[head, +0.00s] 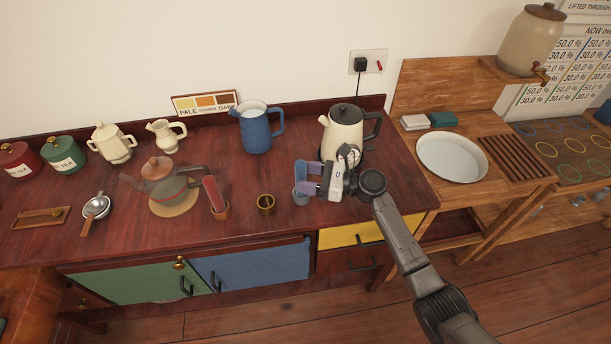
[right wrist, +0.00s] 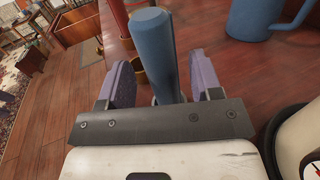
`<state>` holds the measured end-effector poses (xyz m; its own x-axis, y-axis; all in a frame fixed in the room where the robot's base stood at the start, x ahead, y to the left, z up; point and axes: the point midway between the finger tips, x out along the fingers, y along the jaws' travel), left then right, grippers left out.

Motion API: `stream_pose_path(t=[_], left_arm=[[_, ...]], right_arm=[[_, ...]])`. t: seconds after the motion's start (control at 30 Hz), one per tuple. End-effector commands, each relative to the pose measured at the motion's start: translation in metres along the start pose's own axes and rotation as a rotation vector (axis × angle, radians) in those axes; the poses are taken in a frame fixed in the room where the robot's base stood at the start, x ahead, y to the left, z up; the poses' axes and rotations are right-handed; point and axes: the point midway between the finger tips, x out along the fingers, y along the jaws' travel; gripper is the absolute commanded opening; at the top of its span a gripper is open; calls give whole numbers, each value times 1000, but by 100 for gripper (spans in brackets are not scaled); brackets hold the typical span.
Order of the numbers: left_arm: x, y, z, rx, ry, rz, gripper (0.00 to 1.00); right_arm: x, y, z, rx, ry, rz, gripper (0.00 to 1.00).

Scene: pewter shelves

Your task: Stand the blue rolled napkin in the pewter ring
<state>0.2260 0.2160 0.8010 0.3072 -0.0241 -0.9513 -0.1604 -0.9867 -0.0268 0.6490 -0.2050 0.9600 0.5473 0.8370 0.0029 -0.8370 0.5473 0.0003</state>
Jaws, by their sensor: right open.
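The blue rolled napkin (head: 299,172) is upright on the dark red counter, and its lower end appears to be inside the grey pewter ring (head: 301,199). My right gripper (head: 307,178) is open, with its purple fingers on either side of the napkin. In the right wrist view the napkin (right wrist: 155,50) rises between the two spread fingers (right wrist: 158,82), with gaps on both sides. The ring is mostly hidden there by the gripper body. My left gripper is not in view.
A brass ring (head: 265,205) stands empty to the left. A red rolled napkin (head: 213,190) stands in a copper ring (head: 221,212) farther left. A cream kettle (head: 341,135) is close behind my right gripper, and a blue jug (head: 256,131) stands behind the rings.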

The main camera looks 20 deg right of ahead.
Motion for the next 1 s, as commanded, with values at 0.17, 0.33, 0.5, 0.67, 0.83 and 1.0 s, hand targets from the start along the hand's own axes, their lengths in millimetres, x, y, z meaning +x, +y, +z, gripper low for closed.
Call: stream_pose_path(t=[0.17, 0.33, 0.5, 0.67, 0.83, 1.0], left_arm=[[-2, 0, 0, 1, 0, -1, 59], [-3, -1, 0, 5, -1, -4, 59], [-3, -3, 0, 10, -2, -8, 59], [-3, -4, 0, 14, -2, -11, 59], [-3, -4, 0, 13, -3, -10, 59], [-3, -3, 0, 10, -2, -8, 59]], right_arm=[[-30, 0, -1, -1, 4, -2, 59], [-65, 0, -1, 0, 3, -2, 59], [-95, 0, -1, 0, 3, -2, 59], [-116, 0, 0, 0, 2, -1, 59], [-128, 0, 0, 0, 1, 0, 59], [-131, 0, 0, 0, 0, 0, 59]])
